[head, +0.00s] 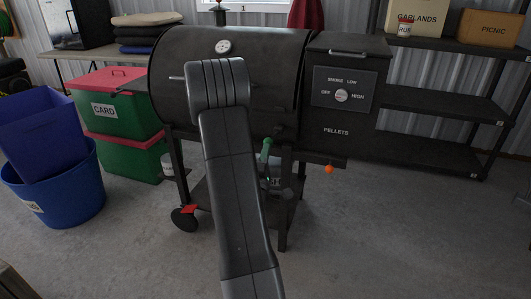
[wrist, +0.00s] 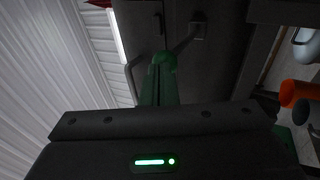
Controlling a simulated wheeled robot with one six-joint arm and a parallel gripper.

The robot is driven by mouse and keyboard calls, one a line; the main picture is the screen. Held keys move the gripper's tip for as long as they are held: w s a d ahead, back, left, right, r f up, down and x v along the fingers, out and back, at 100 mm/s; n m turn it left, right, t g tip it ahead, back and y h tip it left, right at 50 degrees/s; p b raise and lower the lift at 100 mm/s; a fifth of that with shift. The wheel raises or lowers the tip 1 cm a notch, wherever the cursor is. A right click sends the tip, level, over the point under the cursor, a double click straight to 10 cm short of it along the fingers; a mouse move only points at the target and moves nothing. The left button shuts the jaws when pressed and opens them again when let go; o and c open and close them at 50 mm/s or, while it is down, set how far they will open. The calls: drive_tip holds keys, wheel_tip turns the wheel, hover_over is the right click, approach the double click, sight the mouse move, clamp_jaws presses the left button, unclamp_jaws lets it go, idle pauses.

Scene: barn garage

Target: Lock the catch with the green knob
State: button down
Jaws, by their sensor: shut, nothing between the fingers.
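The green knob (head: 266,147) is below the barrel of the dark pellet grill (head: 170,60), just right of my arm in the head view. In the wrist view the green knob (wrist: 165,60) is near the top centre, with a thin dark rod running from it to a small bracket (wrist: 197,29). My gripper (wrist: 158,88) is shut and empty, pointing toward the knob. A narrow green shape spans from the gripper body to the knob; I cannot tell where fingers end and knob begins, or whether they touch. My arm hides part of the grill in the head view.
An orange knob (head: 329,169) hangs under the pellet hopper (head: 340,105); it also shows at the right in the wrist view (wrist: 296,95). Green and red crates (head: 115,130) and a blue tub (head: 60,195) stand left. Shelves (head: 440,105) stand right. Front floor is open.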

drive_tip(key=w+r+g+p, duration=0.1)
drive_tip(key=r+g+p, duration=0.1)
drive_tip(key=p, duration=0.5)
drive_tip(key=w+d+r+g+y+p, duration=0.1)
drive_tip(key=r+g+p, duration=0.2)
drive_tip(key=r+p, duration=0.2)
drive_tip(key=w+r+g+p, duration=0.2)
drive_tip(key=r+p, duration=0.1)
drive_tip(key=p, duration=0.7)
drive_tip(key=shift+d+r+m+g, duration=0.2)
drive_tip(key=shift+m+g, duration=0.1)
drive_tip(key=shift+m, duration=0.1)
drive_tip(key=w+p, duration=0.1)
drive_tip(key=p, duration=0.2)
drive_tip(key=w+d+r+g+p, duration=0.1)
drive_tip(key=w+p, duration=0.1)
drive_tip(key=p, duration=0.1)
drive_tip(key=w+r+g+p, duration=0.1)
drive_tip(key=p, duration=0.2)
drive_tip(key=shift+w+d+r+y, duration=0.2)
drive_tip(key=shift+w+y, duration=0.05)
drive_tip(key=shift+y, duration=0.15)
drive_tip(key=shift+r+p, duration=0.8)
drive_tip(key=shift+p, duration=0.1)
